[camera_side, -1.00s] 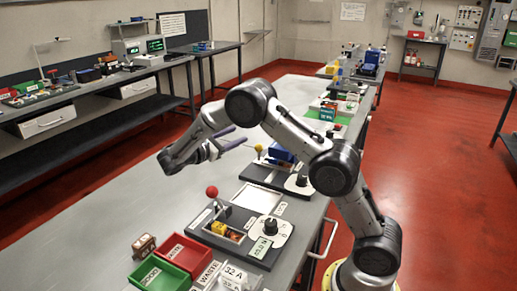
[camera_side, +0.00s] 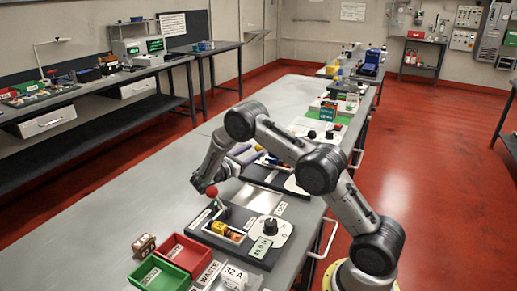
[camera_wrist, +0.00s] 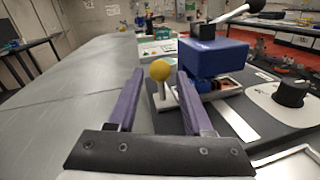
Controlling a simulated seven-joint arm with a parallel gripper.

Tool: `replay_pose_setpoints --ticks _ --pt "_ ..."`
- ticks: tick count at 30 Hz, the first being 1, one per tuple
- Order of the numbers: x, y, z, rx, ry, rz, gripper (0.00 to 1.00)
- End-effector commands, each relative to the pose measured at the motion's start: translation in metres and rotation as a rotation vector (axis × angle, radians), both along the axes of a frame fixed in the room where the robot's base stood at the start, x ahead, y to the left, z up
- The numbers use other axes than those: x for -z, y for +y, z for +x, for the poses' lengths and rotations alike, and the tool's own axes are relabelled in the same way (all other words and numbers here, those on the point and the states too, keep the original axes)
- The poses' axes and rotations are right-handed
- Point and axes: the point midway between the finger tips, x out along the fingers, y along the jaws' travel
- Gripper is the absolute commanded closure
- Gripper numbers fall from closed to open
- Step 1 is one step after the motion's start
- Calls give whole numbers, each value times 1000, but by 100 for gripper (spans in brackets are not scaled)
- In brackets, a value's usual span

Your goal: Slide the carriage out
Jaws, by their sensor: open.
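A yellow ball knob (camera_wrist: 160,70) on a short pale stem stands at the left edge of a dark station. A pale frame (camera_wrist: 226,88) beside it has small coloured parts in it, partly hidden under a blue block (camera_wrist: 213,57) with a black lever on top. I cannot tell for sure which part is the carriage. My gripper (camera_wrist: 160,76) is open and empty, its two purple fingers pointing toward the knob, which appears between the fingertips. I cannot tell whether the knob is within the fingers' reach. In the side view the knob (camera_side: 258,147) shows just beyond my gripper.
A nearer station has a red ball knob (camera_side: 212,191) and a black dial (camera_side: 270,226). Red (camera_side: 186,253) and green (camera_side: 158,274) bins and a small brown block (camera_side: 144,244) stand at the front. The grey bench left of the stations is clear.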

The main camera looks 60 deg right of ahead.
Motion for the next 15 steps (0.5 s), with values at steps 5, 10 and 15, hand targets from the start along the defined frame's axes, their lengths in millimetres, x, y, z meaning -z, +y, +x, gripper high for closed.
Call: replay_pose_setpoints --ticks 5,10,15 --pt "0 -26 -5 2 0 0 49" --pt "0 -37 -8 0 0 -1 49" --pt "0 -39 -8 0 0 0 49"
